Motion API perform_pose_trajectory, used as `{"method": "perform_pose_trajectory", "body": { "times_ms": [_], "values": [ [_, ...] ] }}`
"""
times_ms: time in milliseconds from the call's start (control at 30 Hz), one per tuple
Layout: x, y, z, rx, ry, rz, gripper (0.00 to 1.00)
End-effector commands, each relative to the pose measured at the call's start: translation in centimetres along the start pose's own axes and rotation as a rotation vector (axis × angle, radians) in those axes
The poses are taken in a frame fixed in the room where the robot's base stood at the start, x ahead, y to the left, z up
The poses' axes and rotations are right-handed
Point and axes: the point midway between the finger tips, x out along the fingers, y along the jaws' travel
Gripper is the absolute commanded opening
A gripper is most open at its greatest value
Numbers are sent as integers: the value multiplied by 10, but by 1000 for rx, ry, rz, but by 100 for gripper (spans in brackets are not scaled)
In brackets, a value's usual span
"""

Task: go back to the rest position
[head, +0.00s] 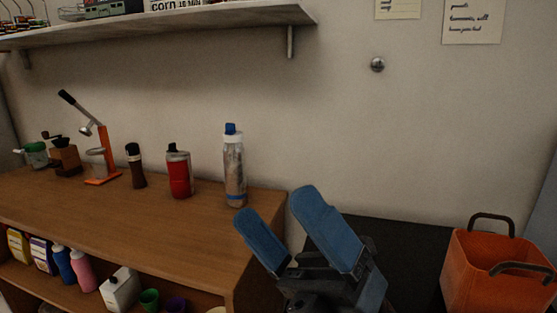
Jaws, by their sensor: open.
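My gripper (290,228) is in the lower middle of the head view, with its two blue finger pads spread apart and nothing between them. It is open, in front of the right end of the wooden counter (120,215). A clear bottle with a blue cap (234,165) stands upright on the counter, just behind and left of the gripper in the picture, with a gap seen between them. No clay waterpot can be made out in this view.
A red bottle (179,172), a dark brown bottle (135,166) and an orange lever press (101,150) stand on the counter. A shelf (180,22) hangs above. Bottles and cups fill the lower shelf. An orange basket (495,270) stands at right.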

Motion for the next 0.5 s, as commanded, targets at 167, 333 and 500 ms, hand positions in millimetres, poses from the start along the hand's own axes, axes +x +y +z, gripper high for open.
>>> {"method": "perform_pose_trajectory", "body": {
  "times_ms": [167,333,500],
  "values": [
    [-37,12,-6,194,-264,35,94],
    [-83,20,-16,371,-503,50,94],
    [-136,30,-34,539,-734,49,94]
  ]
}}
